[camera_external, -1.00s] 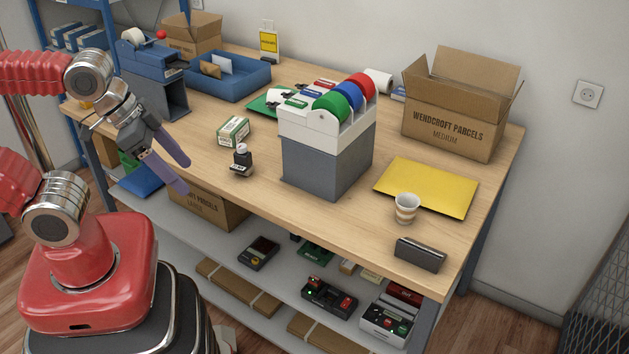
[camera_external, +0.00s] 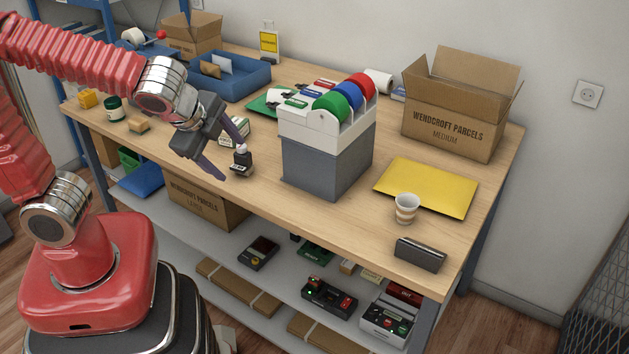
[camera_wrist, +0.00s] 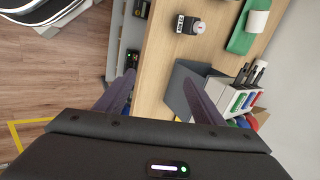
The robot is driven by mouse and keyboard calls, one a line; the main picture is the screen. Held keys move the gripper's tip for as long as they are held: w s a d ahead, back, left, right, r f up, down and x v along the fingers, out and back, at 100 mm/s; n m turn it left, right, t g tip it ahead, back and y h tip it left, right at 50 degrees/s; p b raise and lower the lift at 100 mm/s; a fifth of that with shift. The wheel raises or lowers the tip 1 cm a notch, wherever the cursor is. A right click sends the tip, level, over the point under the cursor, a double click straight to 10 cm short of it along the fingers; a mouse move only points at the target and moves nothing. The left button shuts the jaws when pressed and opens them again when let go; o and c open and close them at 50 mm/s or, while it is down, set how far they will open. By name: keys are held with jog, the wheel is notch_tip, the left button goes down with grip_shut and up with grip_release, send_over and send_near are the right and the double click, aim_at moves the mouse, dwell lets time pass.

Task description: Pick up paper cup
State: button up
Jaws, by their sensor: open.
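The paper cup (camera_external: 406,208) is white with tan bands. It stands upright on the wooden counter (camera_external: 300,222), at the right near the front corner of a yellow envelope. My gripper (camera_external: 232,156) is open and empty above the left half of the counter, by the black stamp (camera_external: 242,161). It is well to the left of the cup, with the tape dispenser unit between them. In the wrist view my two fingers (camera_wrist: 162,95) are spread apart over the counter's front edge. I cannot make out the cup in the wrist view.
The grey and white dispenser (camera_external: 327,140) with coloured tape rolls stands mid-counter. The yellow envelope (camera_external: 440,190) lies behind the cup, and a dark card holder (camera_external: 420,254) lies in front. An open cardboard box (camera_external: 455,125) stands at the back right. Bare wood lies along the front.

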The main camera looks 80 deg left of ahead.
jog(key=w+f+m+y, duration=0.1)
jog(key=w+m+y, duration=0.2)
jog(key=w+m, duration=0.45)
jog(key=m+t, duration=0.7)
jog(key=m, duration=0.7)
send_near(401, 211)
jog(key=shift+s+d, duration=0.35)
jog(key=shift+d, duration=0.05)
jog(key=shift+x, duration=4.3)
jog(key=shift+a+r, duration=0.1)
jog(key=shift+r, duration=0.1)
